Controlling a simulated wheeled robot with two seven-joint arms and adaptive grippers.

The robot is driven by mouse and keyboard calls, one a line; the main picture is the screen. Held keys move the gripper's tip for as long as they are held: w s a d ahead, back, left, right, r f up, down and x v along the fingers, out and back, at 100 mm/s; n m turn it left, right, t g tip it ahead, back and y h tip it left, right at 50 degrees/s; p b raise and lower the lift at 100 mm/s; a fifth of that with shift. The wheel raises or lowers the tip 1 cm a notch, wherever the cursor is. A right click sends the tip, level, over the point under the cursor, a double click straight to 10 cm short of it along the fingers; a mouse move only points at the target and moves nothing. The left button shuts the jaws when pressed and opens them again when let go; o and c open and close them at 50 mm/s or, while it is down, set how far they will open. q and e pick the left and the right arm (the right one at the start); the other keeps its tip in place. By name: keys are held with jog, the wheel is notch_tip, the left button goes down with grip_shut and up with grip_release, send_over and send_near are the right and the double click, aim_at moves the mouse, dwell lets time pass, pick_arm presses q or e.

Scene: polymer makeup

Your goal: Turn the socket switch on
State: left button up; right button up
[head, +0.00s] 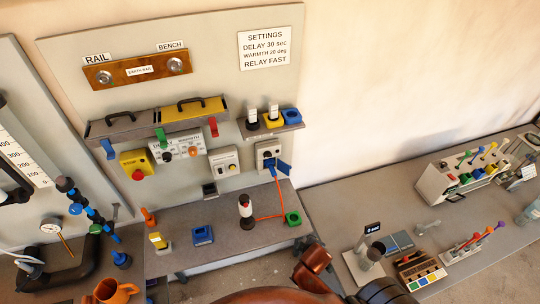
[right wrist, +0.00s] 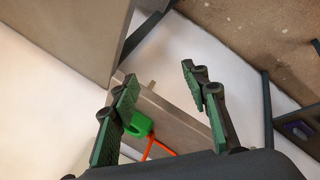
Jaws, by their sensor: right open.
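The socket (head: 269,151) is a pale plate on the upright grey panel, right of the middle controls. A blue plug (head: 283,168) sits at its lower part, with an orange cable hanging down. The socket's switch is too small to make out, so I cannot tell its position. My right gripper (right wrist: 160,80) is open and empty in the right wrist view, its two green-padded fingers spread apart. A green block (right wrist: 139,125) with the orange cable shows behind the left finger. The socket is not seen in that view. My left gripper is not in view.
A shelf (head: 272,131) with bottles juts out above the socket. A control box (head: 223,160) is left of it. The wall to the right is bare.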

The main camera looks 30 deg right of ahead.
jog(key=w+d+r+n+t+h, duration=0.1)
jog(key=w+r+n+t, duration=0.2)
jog(key=r, duration=0.5)
jog(key=n+t+p, duration=0.2)
jog(key=n+t, duration=0.7)
jog(key=n, duration=1.5)
send_near(269, 156)
jog(key=w, duration=0.1)
jog(key=p+x, duration=0.1)
jog(key=x, duration=0.6)
jog(key=shift+w+f, duration=0.1)
grip_shut()
